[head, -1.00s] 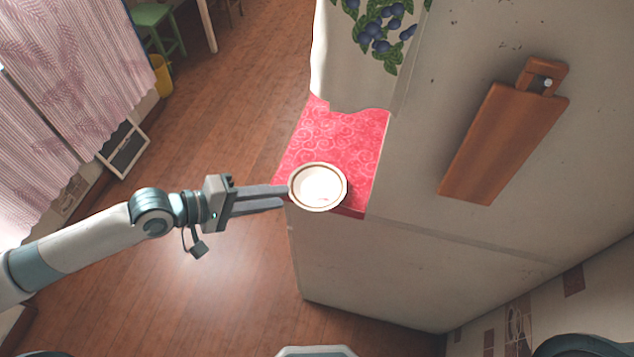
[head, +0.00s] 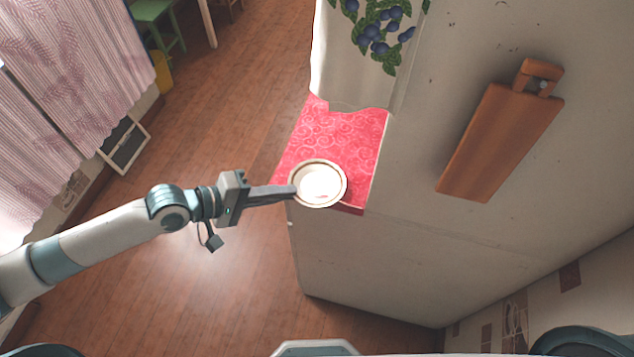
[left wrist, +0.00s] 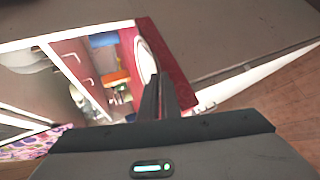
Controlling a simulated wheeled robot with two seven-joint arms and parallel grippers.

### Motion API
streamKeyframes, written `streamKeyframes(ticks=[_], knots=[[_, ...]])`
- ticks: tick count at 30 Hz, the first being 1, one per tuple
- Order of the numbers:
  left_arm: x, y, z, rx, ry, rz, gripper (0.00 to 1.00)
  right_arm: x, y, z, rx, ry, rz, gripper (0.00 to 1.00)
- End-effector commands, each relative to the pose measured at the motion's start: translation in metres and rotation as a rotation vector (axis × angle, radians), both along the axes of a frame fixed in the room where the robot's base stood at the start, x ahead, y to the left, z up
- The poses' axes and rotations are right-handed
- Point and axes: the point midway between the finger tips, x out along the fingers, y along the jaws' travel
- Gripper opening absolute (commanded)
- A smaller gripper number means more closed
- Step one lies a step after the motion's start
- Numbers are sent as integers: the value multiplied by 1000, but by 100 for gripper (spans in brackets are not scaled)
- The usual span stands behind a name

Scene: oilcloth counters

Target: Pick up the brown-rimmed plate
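The brown-rimmed plate (head: 318,185) is white inside. It sits at the near left corner of the red-patterned counter top (head: 338,139), its rim reaching the edge. My left gripper (head: 293,191) comes in from the left, its fingers close together at the plate's left rim. In the left wrist view the fingers (left wrist: 161,82) are nearly together, with the pale edge of the plate (left wrist: 147,62) at their tips. They look shut on the rim, though the contact itself is partly hidden. My right gripper is not in view.
A tall pale panel stands right of the counter, with a wooden board (head: 502,135) hanging on it. A white cloth with a blueberry print (head: 375,35) hangs behind the plate. Open wooden floor lies left of the counter; a green stool (head: 155,18) stands far back.

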Motion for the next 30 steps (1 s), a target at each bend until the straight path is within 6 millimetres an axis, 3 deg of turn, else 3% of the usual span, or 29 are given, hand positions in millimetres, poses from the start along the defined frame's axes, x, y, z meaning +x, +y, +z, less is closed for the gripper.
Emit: streamKeyframes(ticks=[8, 14, 30], knots=[[0, 0, 1, 0, 0, 0, 0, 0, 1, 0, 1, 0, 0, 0], [0, 0, 15, 0, -2, -1, 0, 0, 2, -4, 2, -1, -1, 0], [0, 0, 94, -1, -2, -1, 0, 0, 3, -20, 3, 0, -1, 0]])
